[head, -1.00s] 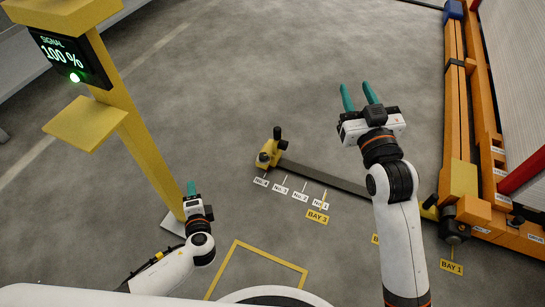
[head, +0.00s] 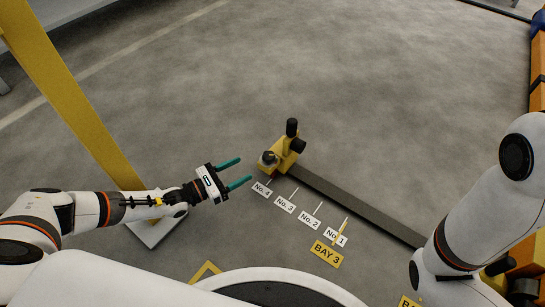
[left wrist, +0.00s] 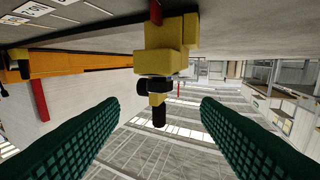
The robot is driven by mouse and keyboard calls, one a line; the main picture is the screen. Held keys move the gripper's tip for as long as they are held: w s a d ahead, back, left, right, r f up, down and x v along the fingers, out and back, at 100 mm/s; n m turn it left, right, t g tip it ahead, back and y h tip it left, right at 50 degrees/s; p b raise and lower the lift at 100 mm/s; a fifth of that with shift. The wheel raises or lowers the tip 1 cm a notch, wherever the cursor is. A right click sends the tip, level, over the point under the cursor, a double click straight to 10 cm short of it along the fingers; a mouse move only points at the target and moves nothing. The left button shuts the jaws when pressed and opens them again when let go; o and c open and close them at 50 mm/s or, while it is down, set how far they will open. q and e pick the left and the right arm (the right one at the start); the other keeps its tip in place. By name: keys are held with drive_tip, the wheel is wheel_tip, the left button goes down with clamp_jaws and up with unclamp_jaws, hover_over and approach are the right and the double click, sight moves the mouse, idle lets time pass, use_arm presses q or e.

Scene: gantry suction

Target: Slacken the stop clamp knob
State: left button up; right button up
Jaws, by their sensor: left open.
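The yellow stop clamp (head: 284,160) sits at the left end of a dark rail on the floor. It carries an upright black handle (head: 291,128), a black side knob (head: 298,146) and a low dark round part; I cannot tell for sure which is the clamp knob. My left gripper (head: 245,169) is open and empty, just left of the clamp, fingers pointing at it and apart from it. In the left wrist view the clamp (left wrist: 166,35) appears upside down, its black handle (left wrist: 159,116) between the two green fingers. My right gripper is out of view.
The dark rail (head: 350,202) runs right from the clamp, beside floor labels No. 1 to No. 4 and a BAY 3 sign (head: 326,254). A yellow post (head: 75,100) stands at left. My right arm covers the right side. The floor behind is clear.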

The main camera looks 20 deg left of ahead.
sight(263, 159)
use_arm(q)
drive_tip(key=b+x, duration=0.4)
drive_tip(key=x, duration=0.5)
drive_tip(key=shift+w+d, duration=0.1)
drive_tip(key=shift+d, duration=0.1)
drive_tip(key=shift+w+d, duration=0.45)
drive_tip(key=shift+w, duration=0.05)
drive_tip(key=shift+c, duration=0.5)
drive_tip(key=c, duration=0.9)
drive_tip(key=shift+r, duration=0.1)
